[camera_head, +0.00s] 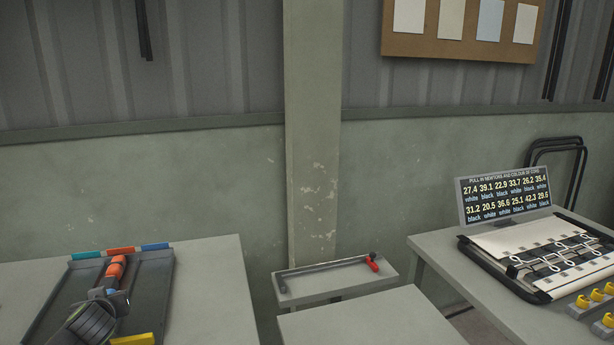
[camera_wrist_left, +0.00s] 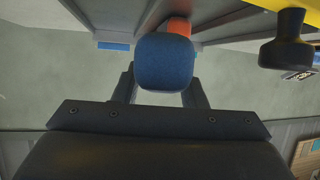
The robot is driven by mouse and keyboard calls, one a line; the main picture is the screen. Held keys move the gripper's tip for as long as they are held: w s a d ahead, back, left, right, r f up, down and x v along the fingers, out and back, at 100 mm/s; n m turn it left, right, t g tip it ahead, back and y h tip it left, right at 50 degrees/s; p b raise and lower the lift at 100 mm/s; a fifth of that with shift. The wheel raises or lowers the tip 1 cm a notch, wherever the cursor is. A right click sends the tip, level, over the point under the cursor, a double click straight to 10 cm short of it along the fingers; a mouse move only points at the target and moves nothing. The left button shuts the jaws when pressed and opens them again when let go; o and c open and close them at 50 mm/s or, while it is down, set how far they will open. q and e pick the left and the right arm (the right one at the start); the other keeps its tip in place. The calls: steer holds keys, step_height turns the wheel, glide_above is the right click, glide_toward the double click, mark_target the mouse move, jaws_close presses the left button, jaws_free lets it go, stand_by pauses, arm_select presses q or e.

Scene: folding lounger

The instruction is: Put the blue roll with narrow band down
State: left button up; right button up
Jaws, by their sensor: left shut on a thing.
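My left gripper (camera_head: 118,297) is over the dark grey tray (camera_head: 150,290) on the left table. In the left wrist view it is shut on a blue roll (camera_wrist_left: 165,62), which sits between its two fingers. No band on the roll can be made out. In the head view my wrist mostly hides the roll. An orange roll (camera_head: 116,268) lies in the tray just beyond the gripper; it also shows in the left wrist view (camera_wrist_left: 178,27), partly hidden behind the blue roll. My right gripper is not in view.
Teal (camera_head: 86,255), red-orange (camera_head: 120,250) and blue (camera_head: 155,246) strips line the tray's far edge. A yellow piece (camera_head: 133,340) is near its front. A small shelf with a red-ended bar (camera_head: 372,264) stands mid-view. A number board (camera_head: 503,194) and white-panelled frame (camera_head: 540,252) occupy the right table.

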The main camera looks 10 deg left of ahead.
arm_select(q)
steer(key=w+d+r+m+t+h, duration=0.1)
steer(key=w+d+r+m+h, duration=0.15)
steer(key=d, duration=0.85)
steer(key=w+d+r+m+t+h, duration=0.2)
steer(key=d+m+h, duration=0.1)
steer(key=d, duration=0.8)
steer(key=s+d+r+m+h, duration=0.1)
steer(key=s+d+r, duration=0.2)
steer(key=d+r, duration=0.2)
steer(key=s+d+r+m+h, duration=0.2)
steer(key=s+d+r, duration=0.2)
steer(key=d, duration=0.8)
step_height(320, 180, up, 2)
steer(key=shift+s+r, duration=0.2)
steer(key=shift+r, duration=0.05)
